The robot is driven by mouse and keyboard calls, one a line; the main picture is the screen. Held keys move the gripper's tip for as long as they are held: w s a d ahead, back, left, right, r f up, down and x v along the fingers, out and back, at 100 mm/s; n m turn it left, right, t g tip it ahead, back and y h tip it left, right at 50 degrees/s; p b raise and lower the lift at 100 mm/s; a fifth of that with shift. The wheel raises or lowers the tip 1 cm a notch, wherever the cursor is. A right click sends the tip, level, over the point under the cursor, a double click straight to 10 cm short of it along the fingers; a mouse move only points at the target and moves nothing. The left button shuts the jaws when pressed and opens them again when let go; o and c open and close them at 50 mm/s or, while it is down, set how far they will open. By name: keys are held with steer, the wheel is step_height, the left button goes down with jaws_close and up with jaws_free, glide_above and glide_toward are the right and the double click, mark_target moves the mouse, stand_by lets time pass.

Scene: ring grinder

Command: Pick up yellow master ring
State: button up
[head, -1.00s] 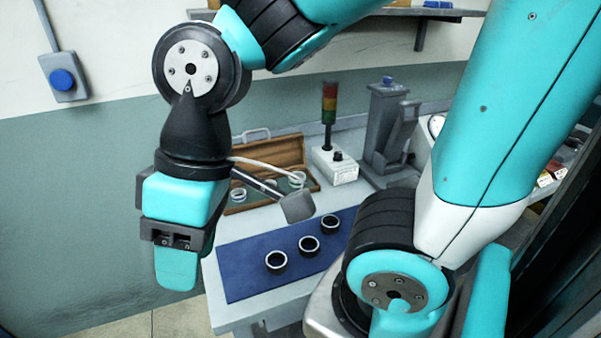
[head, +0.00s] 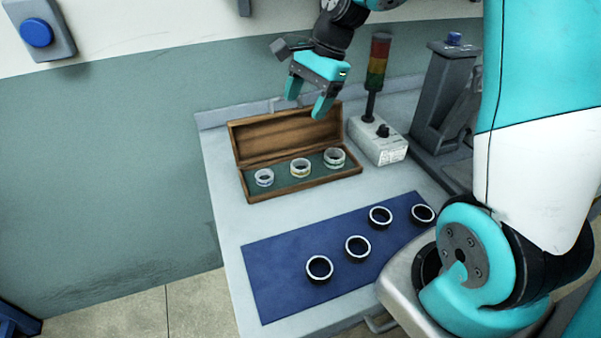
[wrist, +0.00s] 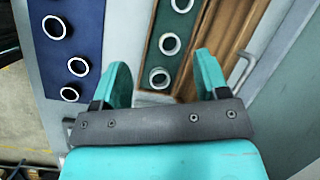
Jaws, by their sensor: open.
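An open wooden box (head: 256,199) on the table holds three silvery master rings on a green lining. The middle ring (head: 300,168) shows a yellowish tint and looks like the yellow master ring; the colour is faint. The left ring (head: 264,177) looks bluish white and the right ring (head: 335,157) has a darker band. My gripper (head: 308,97) is open and empty, above the box near its raised lid. In the wrist view the fingers (wrist: 163,70) straddle the nearest ring (wrist: 158,77) in the picture, and the middle ring (wrist: 170,44) lies just beyond.
A blue mat (head: 275,258) holds several dark rings in front of the box. A signal tower (head: 377,65) on a white control box (head: 378,142) stands right of the box, with a grey device (head: 440,95) farther right.

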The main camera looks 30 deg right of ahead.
steer(key=w+d+f+m, duration=0.3)
steer(key=d+f+m, duration=0.25)
steer(key=d, duration=0.25)
steer(key=p, duration=0.1)
glide_above(302, 162)
steer(key=s, duration=0.3)
steer(key=shift+m, duration=0.45)
steer(key=f, duration=0.9)
steer(key=shift+w+d+f, duration=0.25)
steer(key=shift+d+f, duration=0.05)
steer(key=shift+d, duration=0.1)
steer(key=shift+p+x, duration=1.05)
steer(key=shift+x, duration=2.1)
steer(key=shift+w+d, duration=0.2)
steer(key=c, duration=0.8)
